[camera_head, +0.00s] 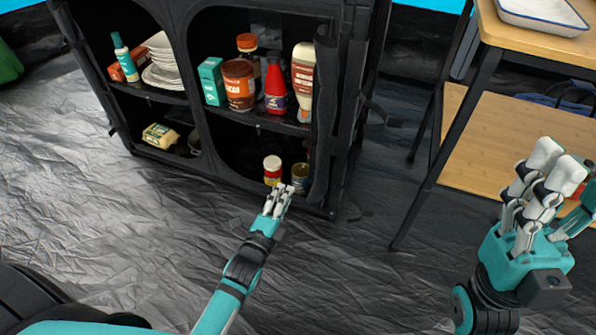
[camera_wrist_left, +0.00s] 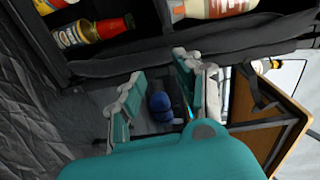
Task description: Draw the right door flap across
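A dark fabric cupboard (camera_head: 205,130) has two open compartments. The right door flap (camera_head: 325,110) appears as a dark, bunched vertical strip along the right edge of the right opening, which is uncovered. In the left wrist view a dark band (camera_wrist_left: 120,64), probably the flap or the cupboard's edge, runs across beyond the fingers. My left gripper (camera_head: 279,200) is low in front of the right opening, by its bottom edge. In the left wrist view its fingers (camera_wrist_left: 160,92) stand apart with nothing held between them. My right gripper (camera_head: 545,200) is open and empty at the right, away from the cupboard.
Bottles and jars stand on the right shelf, with a red-labelled jar (camera_head: 272,170) and a can (camera_head: 300,177) below. Plates (camera_head: 165,75) are in the left compartment. A wooden table (camera_head: 535,38) with a tray stands at the right. The crinkled grey floor in front is clear.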

